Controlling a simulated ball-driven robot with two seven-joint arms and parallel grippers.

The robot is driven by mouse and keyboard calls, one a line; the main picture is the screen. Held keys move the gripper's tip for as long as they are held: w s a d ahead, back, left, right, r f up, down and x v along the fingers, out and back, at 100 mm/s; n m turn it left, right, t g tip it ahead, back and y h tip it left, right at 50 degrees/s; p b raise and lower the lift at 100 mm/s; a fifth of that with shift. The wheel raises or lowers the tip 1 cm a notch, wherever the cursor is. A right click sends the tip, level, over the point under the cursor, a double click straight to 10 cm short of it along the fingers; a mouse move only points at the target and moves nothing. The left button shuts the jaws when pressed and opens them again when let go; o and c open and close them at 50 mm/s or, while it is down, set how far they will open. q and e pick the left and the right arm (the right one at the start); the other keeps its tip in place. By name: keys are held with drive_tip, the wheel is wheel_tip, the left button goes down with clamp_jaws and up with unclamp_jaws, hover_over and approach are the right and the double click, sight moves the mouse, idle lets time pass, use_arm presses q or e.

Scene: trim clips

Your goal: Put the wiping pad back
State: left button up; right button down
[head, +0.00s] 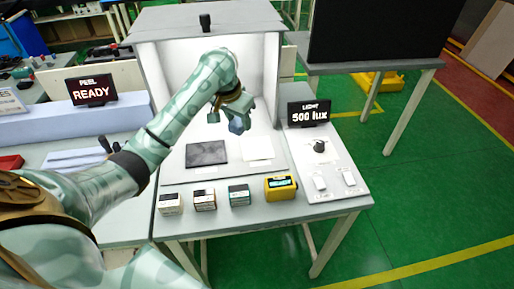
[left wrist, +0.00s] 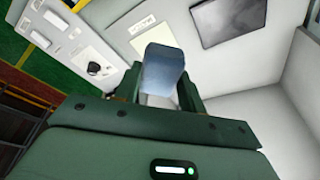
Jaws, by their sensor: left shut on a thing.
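The wiping pad is a small blue-grey block (head: 236,126), held inside the white light booth. It shows larger in the left wrist view (left wrist: 163,64), between the fingers. My left gripper (head: 238,113) is shut on it, above the booth floor near the back. The left wrist view shows the green gripper body (left wrist: 160,92) below the pad. The gripper hides part of the pad in the head view. I cannot tell the pad's exact height above the floor. My right gripper is in neither view.
A dark panel (head: 207,154) and a white card (head: 257,148) lie on the booth floor. Several small boxes and a yellow meter (head: 280,187) line the front edge. A light control panel (head: 325,165) with a knob stands right. Booth walls enclose the back and sides.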

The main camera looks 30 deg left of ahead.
use_arm(q)
drive_tip(key=s+d+r, duration=0.4)
drive_tip(key=d, duration=0.3)
drive_tip(key=s+d+r, duration=0.3)
drive_tip(key=s+d, duration=0.1)
drive_tip(key=d, duration=0.3)
drive_tip(key=shift+s+d+r+n, duration=0.25)
drive_tip(key=shift+r+n, duration=0.05)
drive_tip(key=shift+r, duration=0.05)
drive_tip(key=shift+a, duration=0.2)
